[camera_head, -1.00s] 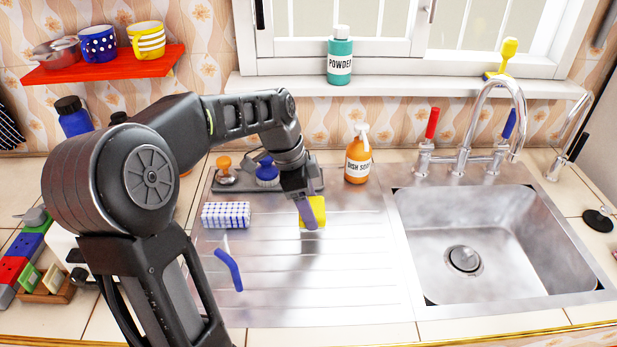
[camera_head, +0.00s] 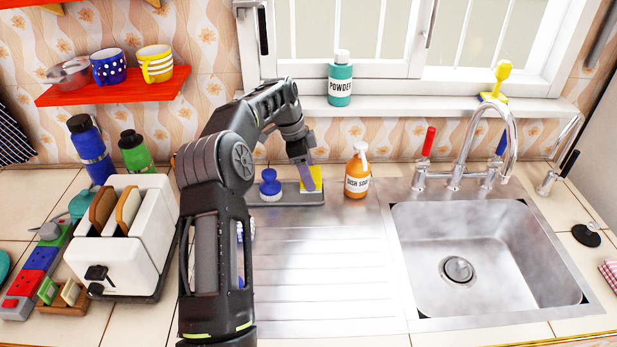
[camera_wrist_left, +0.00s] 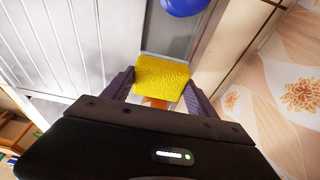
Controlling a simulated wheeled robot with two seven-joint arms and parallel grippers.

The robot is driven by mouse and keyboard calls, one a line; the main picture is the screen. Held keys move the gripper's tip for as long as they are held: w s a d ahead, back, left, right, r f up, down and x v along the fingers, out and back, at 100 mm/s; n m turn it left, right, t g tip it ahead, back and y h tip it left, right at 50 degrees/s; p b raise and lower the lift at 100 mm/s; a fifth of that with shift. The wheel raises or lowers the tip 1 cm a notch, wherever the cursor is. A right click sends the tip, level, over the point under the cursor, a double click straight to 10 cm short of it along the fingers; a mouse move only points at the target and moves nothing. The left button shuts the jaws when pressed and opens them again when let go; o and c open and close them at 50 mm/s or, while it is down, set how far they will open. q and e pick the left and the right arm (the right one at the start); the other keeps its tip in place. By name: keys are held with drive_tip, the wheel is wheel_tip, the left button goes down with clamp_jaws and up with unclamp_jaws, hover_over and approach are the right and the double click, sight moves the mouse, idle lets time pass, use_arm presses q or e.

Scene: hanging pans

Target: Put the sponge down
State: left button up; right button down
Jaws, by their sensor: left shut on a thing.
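The yellow sponge (camera_head: 312,176) is held at the back of the drainboard, over the right part of a grey tray (camera_head: 282,196). In the left wrist view the sponge (camera_wrist_left: 162,78) sits between the two purple-grey fingers, with an orange patch below it. My left gripper (camera_head: 306,183) is shut on it; it also shows in the left wrist view (camera_wrist_left: 158,90). I cannot tell whether the sponge touches the tray. My right gripper is in neither view.
A blue-knobbed brush (camera_head: 269,186) stands on the tray, left of the sponge. An orange dish soap bottle (camera_head: 357,176) stands close on the right. The ribbed drainboard (camera_head: 320,270) is clear in front; the sink (camera_head: 480,250) is further right.

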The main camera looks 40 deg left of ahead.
use_arm(q)
wheel_tip(320, 180, down, 2)
drive_tip(key=shift+f+p, duration=0.2)
drive_tip(key=shift+p, duration=0.35)
drive_tip(key=shift+f, duration=0.5)
drive_tip(key=shift+f, duration=0.1)
drive_tip(key=o, duration=1.5)
drive_tip(key=shift+c, duration=0.2)
